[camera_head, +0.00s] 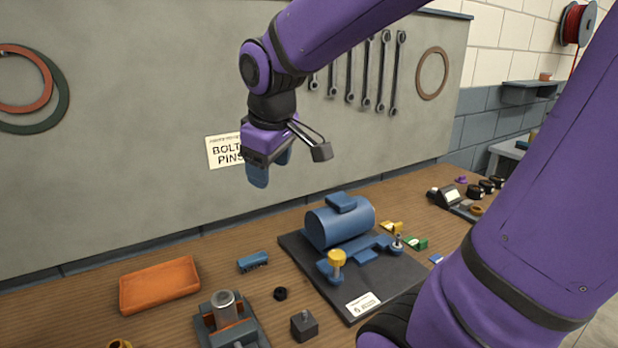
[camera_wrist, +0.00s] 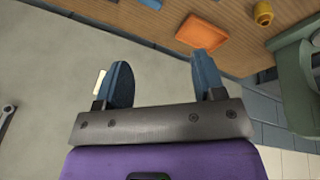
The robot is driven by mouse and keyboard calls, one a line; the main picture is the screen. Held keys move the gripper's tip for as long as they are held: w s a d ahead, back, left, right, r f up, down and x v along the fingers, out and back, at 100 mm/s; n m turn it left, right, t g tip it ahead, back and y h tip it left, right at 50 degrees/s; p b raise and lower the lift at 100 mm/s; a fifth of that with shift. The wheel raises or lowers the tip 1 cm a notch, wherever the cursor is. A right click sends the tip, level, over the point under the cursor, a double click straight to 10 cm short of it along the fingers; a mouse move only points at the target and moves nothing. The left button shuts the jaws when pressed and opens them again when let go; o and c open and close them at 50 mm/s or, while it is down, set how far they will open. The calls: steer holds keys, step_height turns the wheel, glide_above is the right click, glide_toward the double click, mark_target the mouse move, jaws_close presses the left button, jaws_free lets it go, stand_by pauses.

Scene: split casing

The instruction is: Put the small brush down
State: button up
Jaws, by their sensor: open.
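My gripper (camera_head: 271,172) is high above the bench, in front of the grey back panel. Its two blue fingers are apart, and in the wrist view the space between the fingertips (camera_wrist: 160,72) is empty. A small blue block-like item with a darker lower edge (camera_head: 253,262) lies on the bench below, between the orange tray and the dark mat; it may be the small brush, but it is too small to be sure. A blue item (camera_wrist: 152,4) is cut off at the top of the wrist view.
An orange tray (camera_head: 160,285) lies at the left. A dark mat (camera_head: 400,278) carries a blue motor-like casing (camera_head: 340,224) and a yellow-topped pin (camera_head: 337,258). A clamp-like fixture (camera_head: 213,322), a black ring (camera_head: 280,294) and a dark block (camera_head: 304,326) stand in front. Wrenches (camera_head: 383,70) hang behind.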

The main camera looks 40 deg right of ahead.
steer(key=s+a+r+m+t+y, duration=0.1)
steer(key=s+m, duration=0.3)
steer(key=s, duration=0.8)
steer(key=shift+a+r+t, duration=0.3)
steer(key=shift+a+r, duration=0.05)
steer(key=shift+r, duration=0.1)
steer(key=shift+o, duration=0.5)
